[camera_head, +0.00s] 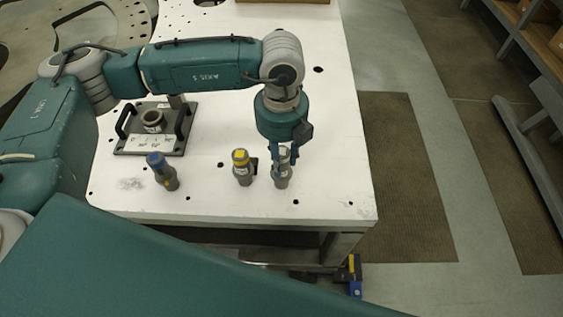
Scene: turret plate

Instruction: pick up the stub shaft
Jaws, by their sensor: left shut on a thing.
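Three short, dark grey cylindrical pieces stand in a row near the front of the white table. The right one, which I take for the stub shaft (281,182), has a pale grey top and stands upright. My left gripper (284,157) points down from above and is shut on its upper part; its fingers partly hide it. The shaft's base looks to be at the table surface, but I cannot tell whether it touches. A blue-topped piece (163,172) stands farther left, slightly tilted in the picture. My right gripper is out of view.
A dark plate with two handles and a central ring (152,120) lies on the white table (330,190), behind the blue-topped piece. The table's right edge is close to the gripper. Floor mats (405,170) and shelving (535,110) are on the right.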

